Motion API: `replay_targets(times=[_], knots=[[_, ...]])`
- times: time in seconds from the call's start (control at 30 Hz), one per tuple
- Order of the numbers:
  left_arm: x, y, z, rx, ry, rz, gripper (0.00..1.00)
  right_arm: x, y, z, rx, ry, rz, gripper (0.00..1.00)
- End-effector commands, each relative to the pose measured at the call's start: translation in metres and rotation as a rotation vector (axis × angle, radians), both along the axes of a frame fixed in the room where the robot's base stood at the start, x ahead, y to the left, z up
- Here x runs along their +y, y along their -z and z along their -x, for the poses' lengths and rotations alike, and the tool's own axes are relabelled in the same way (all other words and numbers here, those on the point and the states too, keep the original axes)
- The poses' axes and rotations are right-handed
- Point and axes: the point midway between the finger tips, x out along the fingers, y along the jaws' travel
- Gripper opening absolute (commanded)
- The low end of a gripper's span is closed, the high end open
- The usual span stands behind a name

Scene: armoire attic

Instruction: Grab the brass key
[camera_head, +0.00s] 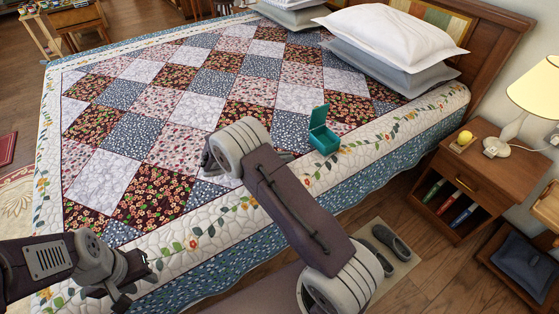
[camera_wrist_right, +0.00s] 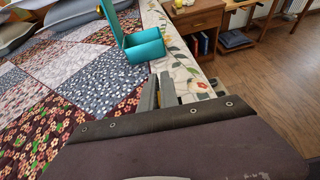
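I cannot make out a brass key in either view. A small teal box (camera_head: 324,138) with its lid raised stands on the quilt near the bed's right edge.
The bed has a patchwork quilt (camera_head: 150,110) and stacked pillows (camera_head: 390,40). A nightstand (camera_head: 478,170) at the right holds a lamp (camera_head: 535,90) and a small yellow object (camera_head: 464,138). Slippers (camera_head: 390,245) lie on a mat beside the bed. The quilt's middle is clear.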

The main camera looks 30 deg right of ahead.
Motion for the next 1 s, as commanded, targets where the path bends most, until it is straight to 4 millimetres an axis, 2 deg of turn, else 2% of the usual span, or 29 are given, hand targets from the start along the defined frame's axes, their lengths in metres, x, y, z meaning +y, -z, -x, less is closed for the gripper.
replay_targets(times=[0.17,0.37,0.7,0.83,1.0], knots=[[0.000,-0.004,0.000,0.000,0.000,0.000,0.36,0.000,-0.011,0.000,-0.002,0.001,0.000,0.00],[0.000,-0.014,0.000,0.000,0.000,0.000,0.36,0.000,-0.047,0.000,-0.004,0.001,0.000,0.00],[0.000,-0.028,0.000,0.000,0.000,0.000,0.36,-0.039,-0.093,0.073,-0.001,0.002,-0.001,0.00],[0.000,-0.030,0.000,0.000,0.000,0.000,0.36,-0.049,-0.104,0.092,-0.001,0.001,0.000,0.00],[0.000,-0.031,0.000,0.000,0.000,0.000,0.36,-0.055,-0.110,0.102,0.000,0.000,0.000,0.00]])
